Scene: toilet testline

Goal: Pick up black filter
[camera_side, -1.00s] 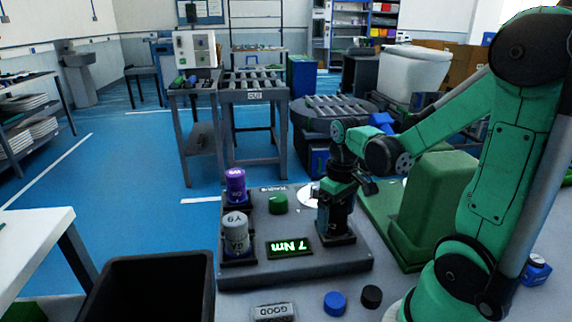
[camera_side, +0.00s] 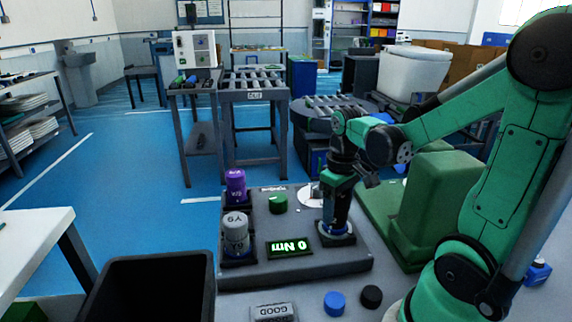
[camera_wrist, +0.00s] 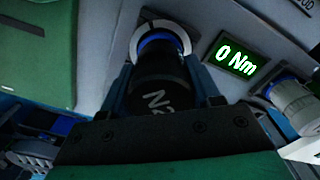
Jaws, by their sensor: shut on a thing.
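The black filter (camera_wrist: 158,85) is a dark cylinder with pale lettering starting "N2", seen in the wrist view between the two fingers of my gripper (camera_wrist: 164,76). My gripper is shut on it. In the side view my gripper (camera_side: 339,188) points down, with the dark filter (camera_side: 337,213) upright or slightly tilted below it. A round pale and blue ring (camera_side: 337,239) shows at the filter's lower end, at the right of the grey test block. I cannot tell whether the filter touches the ring.
The grey test block (camera_side: 300,266) carries a green display (camera_side: 289,247) reading 0 Nm, a purple filter (camera_side: 236,184), a white Y9 filter (camera_side: 236,231) and a green button (camera_side: 278,204). A blue cap (camera_side: 335,303) and black cap (camera_side: 371,296) lie in front. A black bin (camera_side: 150,262) stands left.

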